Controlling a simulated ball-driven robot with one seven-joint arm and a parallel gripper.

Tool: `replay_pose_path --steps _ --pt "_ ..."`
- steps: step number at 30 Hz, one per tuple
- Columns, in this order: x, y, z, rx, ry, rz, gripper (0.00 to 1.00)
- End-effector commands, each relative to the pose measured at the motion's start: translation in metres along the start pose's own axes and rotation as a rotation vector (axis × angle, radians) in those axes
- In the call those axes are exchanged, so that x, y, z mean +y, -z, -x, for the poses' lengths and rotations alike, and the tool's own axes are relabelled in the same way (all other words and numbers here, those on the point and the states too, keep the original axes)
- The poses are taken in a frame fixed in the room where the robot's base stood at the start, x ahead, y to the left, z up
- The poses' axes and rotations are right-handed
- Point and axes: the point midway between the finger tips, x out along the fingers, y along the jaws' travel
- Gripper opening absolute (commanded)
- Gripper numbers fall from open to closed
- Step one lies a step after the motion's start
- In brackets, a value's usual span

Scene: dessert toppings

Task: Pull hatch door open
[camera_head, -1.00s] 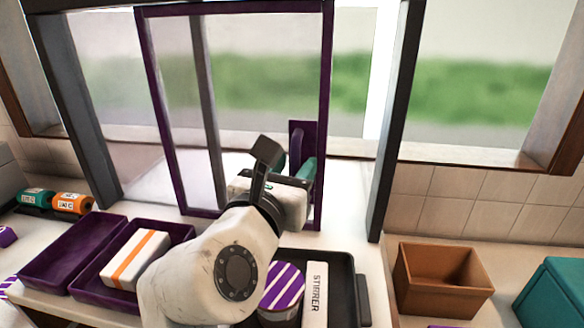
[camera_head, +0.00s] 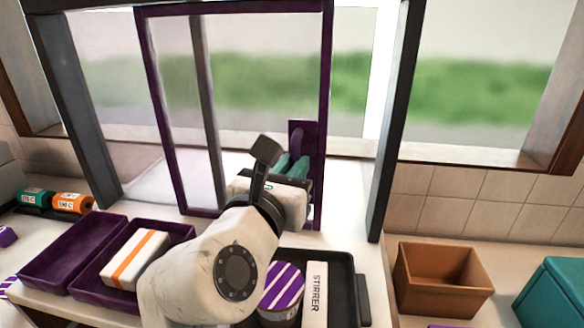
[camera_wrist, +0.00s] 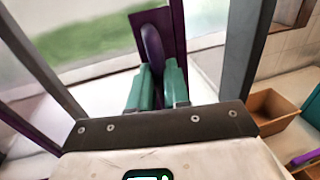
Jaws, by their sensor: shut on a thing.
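The hatch door (camera_head: 326,80) is a glass pane in a purple frame, standing in the dark window frame toward the middle of the head view. Its purple handle (camera_head: 297,142) sits on a purple plate low on the door's right edge; it also shows in the wrist view (camera_wrist: 152,47). My gripper (camera_head: 292,166) is at the handle, and its teal fingers (camera_wrist: 160,84) are shut on it in the wrist view. The fingers hide the lower part of the handle. An open gap lies between the door's right edge and the dark post (camera_head: 396,120).
Purple trays (camera_head: 72,250) stand on the counter at the left, one with a white and orange box (camera_head: 135,258). A black tray (camera_head: 345,290) holds a striped tub (camera_head: 281,287) and a stirrer box (camera_head: 315,290). A brown box (camera_head: 443,280) stands at the right.

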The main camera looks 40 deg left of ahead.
Motion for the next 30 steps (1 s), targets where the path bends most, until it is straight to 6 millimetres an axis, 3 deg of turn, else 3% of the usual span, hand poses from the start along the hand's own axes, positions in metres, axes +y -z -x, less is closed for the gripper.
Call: replay_pose_path --steps 7,21,30 --pt "0.027 -0.004 0.005 0.002 -0.001 0.006 0.0" --pt "0.137 -0.002 0.028 -0.001 -0.003 0.004 0.0" --pt "0.166 0.0 0.034 0.0 -0.001 0.001 0.0"
